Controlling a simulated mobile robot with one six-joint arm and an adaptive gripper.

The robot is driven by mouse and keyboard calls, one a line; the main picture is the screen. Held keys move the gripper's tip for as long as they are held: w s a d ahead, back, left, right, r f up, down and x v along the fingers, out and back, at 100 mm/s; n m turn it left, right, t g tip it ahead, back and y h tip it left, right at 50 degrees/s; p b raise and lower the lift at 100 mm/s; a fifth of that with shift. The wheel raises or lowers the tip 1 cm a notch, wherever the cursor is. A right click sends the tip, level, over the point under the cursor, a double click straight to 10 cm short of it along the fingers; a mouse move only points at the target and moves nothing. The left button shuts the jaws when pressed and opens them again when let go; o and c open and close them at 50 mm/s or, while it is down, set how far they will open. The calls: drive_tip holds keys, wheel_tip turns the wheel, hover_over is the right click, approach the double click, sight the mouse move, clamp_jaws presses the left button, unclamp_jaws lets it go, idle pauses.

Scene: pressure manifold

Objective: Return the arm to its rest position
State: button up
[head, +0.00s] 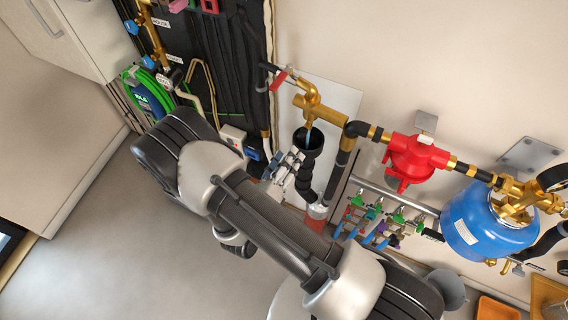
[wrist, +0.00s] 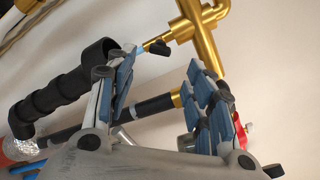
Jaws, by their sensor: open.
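My arm reaches across the head view from the lower right, bent at the elbow. My gripper (head: 284,172) is near the wall, beside the black drain pipe (head: 308,150) and below the brass tap (head: 322,108). In the wrist view the two blue-padded fingers of my gripper (wrist: 158,88) stand apart with nothing held between them. The brass tap (wrist: 204,40) shows beyond the fingertips, and the ribbed black drain pipe (wrist: 62,95) is at the left. A thin blue stream (head: 308,136) shows under the tap spout. I cannot tell whether a finger touches the pipe.
A red valve body (head: 414,160) and a blue tank (head: 485,222) are on the wall to the right. A green hose reel (head: 148,92) is at the upper left. Open floor (head: 120,250) lies at the lower left.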

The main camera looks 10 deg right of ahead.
drive_tip(key=shift+v, duration=0.95)
drive_tip(key=s+d+r+m+g+h+b, duration=0.1)
drive_tip(key=s+d+r+m+g, duration=0.4)
drive_tip(key=d+r+m+g, duration=0.45)
drive_tip(key=s+d+r+m+g+h, duration=0.1)
drive_tip(key=s+d+r+m+g, duration=0.45)
drive_tip(key=m, duration=0.65)
drive_tip(key=s+a+r+m+t+y, duration=0.2)
drive_tip(key=s+a+r+m+y, duration=0.2)
drive_tip(key=m+y, duration=0.2)
drive_tip(key=s+a+r+m+t+y+b, duration=0.1)
drive_tip(key=s+a+r+m+t+y, duration=0.2)
drive_tip(key=m, duration=0.8)
wheel_tip(320, 180, up, 3)
drive_tip(key=s+a+y, duration=0.1)
drive_tip(key=y, duration=0.2)
drive_tip(key=shift+f+y, duration=0.25)
drive_tip(key=shift+y, duration=0.05)
